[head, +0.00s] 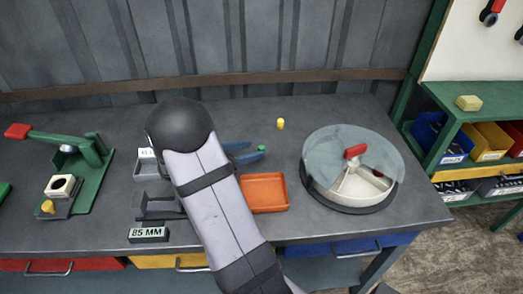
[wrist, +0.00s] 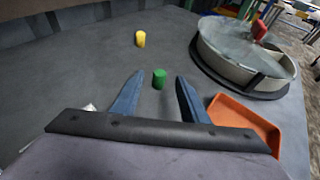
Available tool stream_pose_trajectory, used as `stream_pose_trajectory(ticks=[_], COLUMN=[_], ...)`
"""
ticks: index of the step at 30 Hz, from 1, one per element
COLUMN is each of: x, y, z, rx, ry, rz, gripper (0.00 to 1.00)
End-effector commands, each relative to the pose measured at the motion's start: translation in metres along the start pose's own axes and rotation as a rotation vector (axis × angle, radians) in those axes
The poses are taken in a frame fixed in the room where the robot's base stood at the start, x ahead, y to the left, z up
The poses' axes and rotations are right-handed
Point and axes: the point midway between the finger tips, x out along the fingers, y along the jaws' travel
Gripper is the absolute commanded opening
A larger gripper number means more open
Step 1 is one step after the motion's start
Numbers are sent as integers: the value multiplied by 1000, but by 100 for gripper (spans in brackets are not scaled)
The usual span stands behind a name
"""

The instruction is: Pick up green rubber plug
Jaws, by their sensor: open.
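The green rubber plug (wrist: 160,79) stands upright on the grey bench in the wrist view, just beyond and between my two blue fingertips. It looks like a small cylinder. My gripper (wrist: 155,84) is open, with one finger on each side of the plug's line and nothing held. I cannot tell the exact gap between fingertips and plug.
A yellow plug (wrist: 140,39) stands farther back on the bench. An orange tray (wrist: 243,122) lies to the right, near my right finger. A round lidded bowl (head: 350,190) with a red handle stands beyond it. A green press (head: 85,160) is at the left.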

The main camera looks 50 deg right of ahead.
Motion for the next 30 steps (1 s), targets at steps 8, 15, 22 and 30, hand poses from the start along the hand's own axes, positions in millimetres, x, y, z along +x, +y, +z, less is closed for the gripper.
stream_pose_trajectory(ticks=[8,15,22,30], x=[33,39,38,38], y=[-1,0,0,0], z=[-2,-3,-3,-2], rx=[1,1,0,0], ry=[0,1,1,1], rz=[-2,1,0,0], gripper=[40,40,9,0])
